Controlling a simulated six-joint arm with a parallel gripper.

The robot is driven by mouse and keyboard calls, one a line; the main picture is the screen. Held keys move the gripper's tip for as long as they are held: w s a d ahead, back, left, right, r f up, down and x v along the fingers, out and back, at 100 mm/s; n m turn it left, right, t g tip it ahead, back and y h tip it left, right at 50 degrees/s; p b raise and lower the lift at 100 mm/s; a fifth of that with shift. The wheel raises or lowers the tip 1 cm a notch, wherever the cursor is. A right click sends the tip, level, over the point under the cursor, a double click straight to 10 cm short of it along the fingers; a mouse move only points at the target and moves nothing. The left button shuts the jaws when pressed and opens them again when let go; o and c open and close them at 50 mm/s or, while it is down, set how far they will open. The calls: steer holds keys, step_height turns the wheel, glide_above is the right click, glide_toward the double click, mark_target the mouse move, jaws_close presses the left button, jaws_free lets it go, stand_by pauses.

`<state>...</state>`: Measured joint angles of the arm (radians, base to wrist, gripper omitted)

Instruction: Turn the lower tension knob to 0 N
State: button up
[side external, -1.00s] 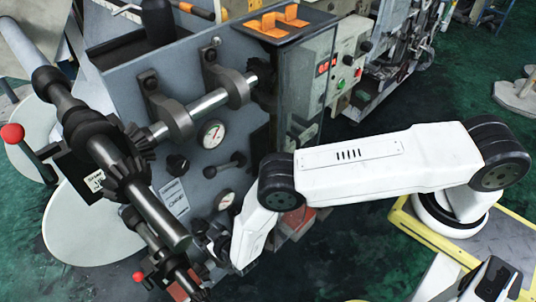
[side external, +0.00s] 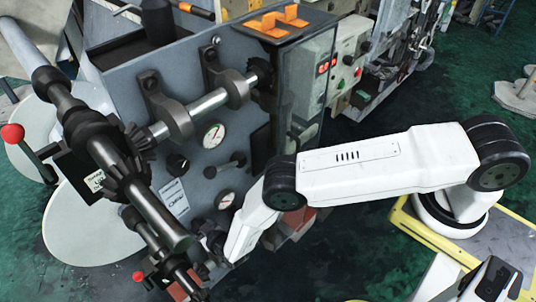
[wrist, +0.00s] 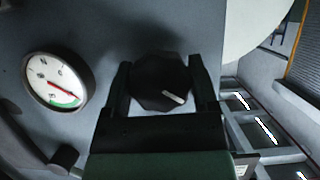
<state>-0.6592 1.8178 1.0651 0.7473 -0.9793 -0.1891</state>
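The lower tension knob (wrist: 161,82) is black and faceted, with a white pointer line aimed toward the lower right in the wrist view. My gripper (wrist: 161,68) has one dark finger on each side of it. I see no clear gap, but I cannot tell whether the fingers press on it. The round gauge (wrist: 58,82) to its left has a white face, a green band and a red needle pointing right and slightly down in this tilted view. In the side view the lower gauge (side external: 225,200) sits above my gripper (side external: 217,240); the lower knob is hidden there.
Above are the upper gauge (side external: 213,135) and upper knob (side external: 178,164) on the grey panel. A dark geared shaft (side external: 150,210) runs close on the left, with a red-knobbed lever (side external: 138,276) below. Open floor lies to the right, under my arm.

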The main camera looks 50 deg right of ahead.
steer(key=c, duration=0.6)
steer(key=shift+c, duration=0.2)
steer(key=shift+n, duration=0.3)
steer(key=n+h, duration=0.3)
steer(key=n, duration=0.1)
steer(key=shift+d, duration=0.1)
steer(key=n+t+h, duration=0.1)
steer(key=n+h, duration=0.1)
steer(key=n, duration=0.1)
steer(key=shift+n+t+h, duration=0.3)
steer(key=shift+n+h, duration=0.1)
steer(key=shift+n, duration=0.5)
steer(key=shift+r, duration=0.1)
